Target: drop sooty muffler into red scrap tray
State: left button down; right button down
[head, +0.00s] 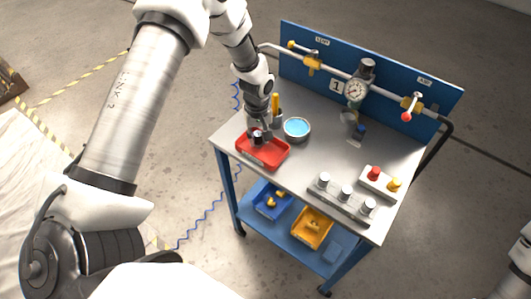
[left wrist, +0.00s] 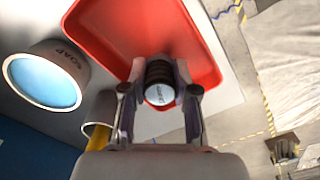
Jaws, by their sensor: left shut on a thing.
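My left gripper (head: 258,130) is over the red scrap tray (head: 270,158) at the left front of the bench top. It is shut on the sooty muffler (head: 257,138), a small dark piece. In the left wrist view the muffler (left wrist: 160,74) shows dark ribs and a pale round end, between the two fingers (left wrist: 160,95). The red tray (left wrist: 205,60) lies beyond it. I cannot tell whether the muffler touches the tray floor. My right gripper is out of view.
A soap bowl (head: 297,128) with blue liquid stands right of the tray; a cup with a yellow-handled tool (head: 276,108) stands behind. A rack with three pale-capped cylinders (head: 346,193) is at the front right. The valve pipe (head: 335,72) runs along the back panel.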

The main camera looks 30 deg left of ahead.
pick_arm(q)
jog(key=shift+s+r, duration=0.1)
jog(key=shift+r, duration=0.05)
jog(key=c, duration=0.8)
grip_release()
jog(key=shift+s+r, duration=0.2)
jog(key=shift+s, duration=0.1)
jog(key=shift+w+f, duration=0.15)
jog(key=shift+w, duration=0.1)
notch_tip(320, 180, up, 12)
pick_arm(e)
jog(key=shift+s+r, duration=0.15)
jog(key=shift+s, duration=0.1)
